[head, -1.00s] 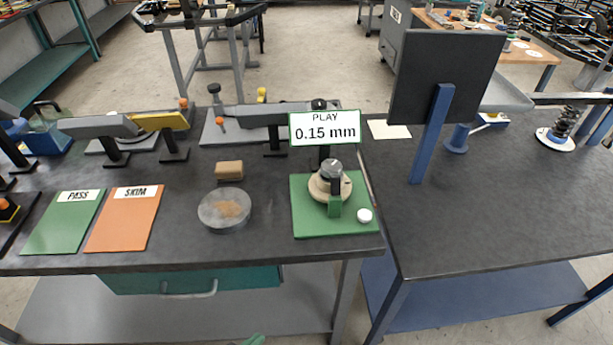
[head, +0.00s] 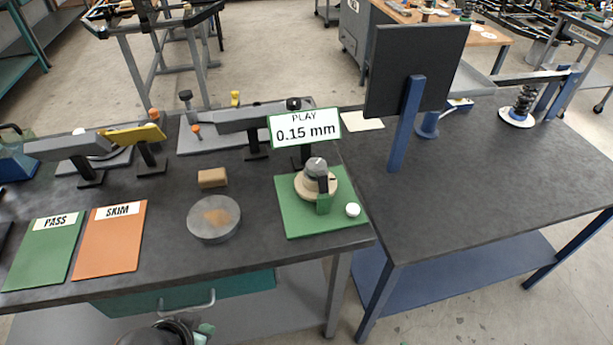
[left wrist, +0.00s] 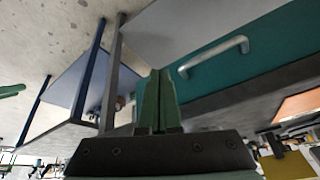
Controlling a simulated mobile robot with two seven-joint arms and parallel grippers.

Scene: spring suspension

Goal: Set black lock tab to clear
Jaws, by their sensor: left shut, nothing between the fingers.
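A gauge fixture with a grey knob (head: 315,167) on a round tan disc (head: 309,190) stands on a green plate (head: 291,219). A small upright black tab (head: 323,184) rises at its front, above a green block (head: 324,205); I take this for the lock tab, and its setting is too small to read. My left gripper (head: 205,329) is at the bottom edge of the head view, low before the bench and well away from the fixture. Its green fingers (left wrist: 158,100) are shut and empty in the left wrist view. My right gripper is not recognisable in either view.
A sign reading "PLAY 0.15 mm" (head: 305,128) stands behind the fixture. A white button (head: 353,210), a round grey disc (head: 214,231) and a tan block (head: 212,178) are nearby. The teal drawer (left wrist: 215,72) with its handle is close to my left gripper.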

